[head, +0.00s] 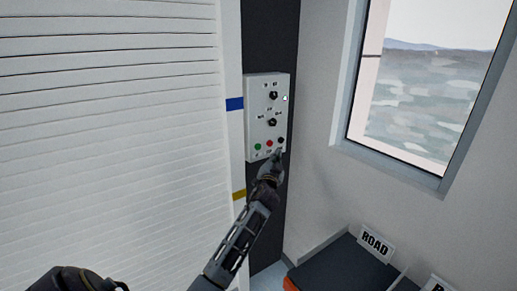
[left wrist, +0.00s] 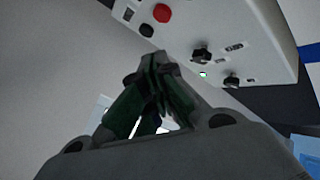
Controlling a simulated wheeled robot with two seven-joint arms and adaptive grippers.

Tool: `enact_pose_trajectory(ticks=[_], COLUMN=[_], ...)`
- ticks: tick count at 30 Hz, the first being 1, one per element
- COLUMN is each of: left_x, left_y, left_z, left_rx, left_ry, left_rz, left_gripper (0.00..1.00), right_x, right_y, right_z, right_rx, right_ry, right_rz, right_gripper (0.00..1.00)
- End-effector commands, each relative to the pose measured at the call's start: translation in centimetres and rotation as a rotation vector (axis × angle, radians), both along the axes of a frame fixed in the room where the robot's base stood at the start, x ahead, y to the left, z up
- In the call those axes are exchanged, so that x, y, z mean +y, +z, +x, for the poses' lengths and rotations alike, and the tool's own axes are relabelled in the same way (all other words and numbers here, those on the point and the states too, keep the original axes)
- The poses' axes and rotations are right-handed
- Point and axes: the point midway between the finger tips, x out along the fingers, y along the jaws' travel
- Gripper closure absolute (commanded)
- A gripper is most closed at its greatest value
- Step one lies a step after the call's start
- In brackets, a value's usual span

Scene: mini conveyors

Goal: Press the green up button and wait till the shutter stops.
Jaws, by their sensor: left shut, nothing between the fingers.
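A pale control box (head: 252,116) is mounted on the dark strip beside the shutter. Low on it sit the green button (head: 257,147), a red button (head: 269,143) and a black button (head: 280,140). The shutter (head: 110,120), white and slatted, fills the left of the head view. My left gripper (head: 278,155) is shut and empty, just below the black button and right of the green one; contact cannot be told. The left wrist view shows its closed fingers (left wrist: 152,62) below the red button (left wrist: 162,12). My right gripper is not in view.
Two black knobs (head: 273,95) (head: 271,121) and a small lit lamp (head: 285,98) sit higher on the box. Blue (head: 235,104) and yellow (head: 239,194) marks are on the shutter frame.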

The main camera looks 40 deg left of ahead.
Motion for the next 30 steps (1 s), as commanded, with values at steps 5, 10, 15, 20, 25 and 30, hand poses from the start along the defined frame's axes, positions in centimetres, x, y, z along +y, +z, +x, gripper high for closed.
enact_pose_trajectory(ticks=[5, 10, 15, 20, 25, 30], left_x=[1.2, 2.6, 4.0, 5.3, 6.6, 7.4], left_y=[0.1, 0.1, 0.1, 0.1, 0.0, 0.0], left_z=[0.5, 1.0, 1.6, 2.2, 2.7, 3.0], left_rx=[0.001, 0.0, 0.0, 0.0, 0.0, -0.001], left_ry=[0.002, 0.002, 0.002, 0.001, 0.002, 0.001], left_rz=[0.002, 0.002, 0.001, 0.002, 0.001, 0.0], left_gripper=[1.0, 1.0, 1.0, 1.0, 1.0, 1.0], right_x=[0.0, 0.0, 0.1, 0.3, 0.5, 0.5], right_y=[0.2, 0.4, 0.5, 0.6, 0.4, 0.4], right_z=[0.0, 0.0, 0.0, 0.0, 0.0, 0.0], right_rx=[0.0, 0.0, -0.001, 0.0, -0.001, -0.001], right_ry=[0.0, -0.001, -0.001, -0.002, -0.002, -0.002], right_rz=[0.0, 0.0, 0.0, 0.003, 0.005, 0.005], right_gripper=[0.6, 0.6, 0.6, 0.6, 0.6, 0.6])
